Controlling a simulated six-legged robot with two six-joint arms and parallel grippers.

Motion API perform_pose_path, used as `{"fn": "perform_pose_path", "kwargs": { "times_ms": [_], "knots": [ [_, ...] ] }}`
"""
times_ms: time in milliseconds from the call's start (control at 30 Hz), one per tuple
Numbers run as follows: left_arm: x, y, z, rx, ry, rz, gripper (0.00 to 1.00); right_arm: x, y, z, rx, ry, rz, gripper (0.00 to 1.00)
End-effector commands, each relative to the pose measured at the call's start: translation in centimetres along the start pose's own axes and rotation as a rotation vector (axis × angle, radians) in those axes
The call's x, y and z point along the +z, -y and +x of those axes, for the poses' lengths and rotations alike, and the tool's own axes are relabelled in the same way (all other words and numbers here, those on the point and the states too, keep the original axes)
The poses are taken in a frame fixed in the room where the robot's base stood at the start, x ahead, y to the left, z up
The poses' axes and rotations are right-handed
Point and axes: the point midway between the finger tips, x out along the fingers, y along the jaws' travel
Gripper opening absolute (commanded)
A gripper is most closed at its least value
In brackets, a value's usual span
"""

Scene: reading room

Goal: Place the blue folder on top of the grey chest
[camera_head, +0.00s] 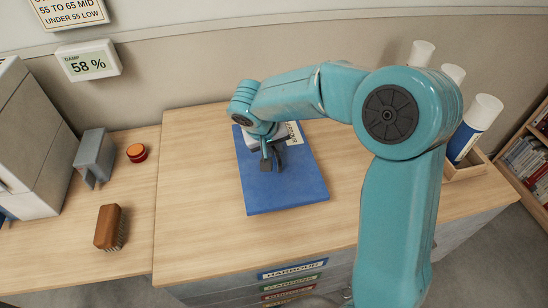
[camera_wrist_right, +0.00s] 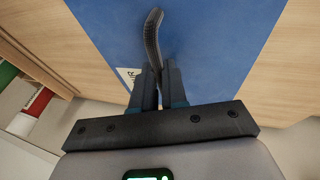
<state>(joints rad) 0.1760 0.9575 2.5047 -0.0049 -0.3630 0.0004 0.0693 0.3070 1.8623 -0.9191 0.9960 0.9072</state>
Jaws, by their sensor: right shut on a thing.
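The blue folder (camera_head: 285,190) lies flat over the pale wooden top of the grey chest (camera_head: 200,165), whose labelled drawer fronts show below. The frames do not settle whether it rests on the top or is held just above it. My right gripper (camera_head: 271,165) points down over the folder's far half and is shut on a dark curved piece there, which looks like the folder's handle. In the wrist view, the blue folder (camera_wrist_right: 215,35) fills the middle behind my right gripper (camera_wrist_right: 152,85). A white label on the folder is partly hidden. My left gripper is not in view.
A wooden brush (camera_head: 109,228), a grey stand (camera_head: 94,157) and a small red-orange round thing (camera_head: 137,153) are on the surface to the left. White cylinders, one in a wooden holder (camera_head: 465,170), stand at the right. The chest top left of the folder is clear.

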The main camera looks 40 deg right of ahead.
Motion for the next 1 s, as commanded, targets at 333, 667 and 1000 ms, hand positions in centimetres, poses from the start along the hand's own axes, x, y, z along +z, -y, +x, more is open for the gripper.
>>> {"fn": "perform_pose_path", "kwargs": {
  "times_ms": [333,667,1000],
  "knots": [
    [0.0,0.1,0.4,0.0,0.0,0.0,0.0,1.2,1.2,3.9,0.0,0.001,-0.001,0.0],
    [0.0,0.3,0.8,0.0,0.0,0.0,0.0,1.3,1.4,4.2,-0.001,-0.001,0.0,0.0],
    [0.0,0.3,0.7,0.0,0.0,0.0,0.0,1.3,1.3,4.1,0.0,0.001,0.0,0.38]
  ]
}}
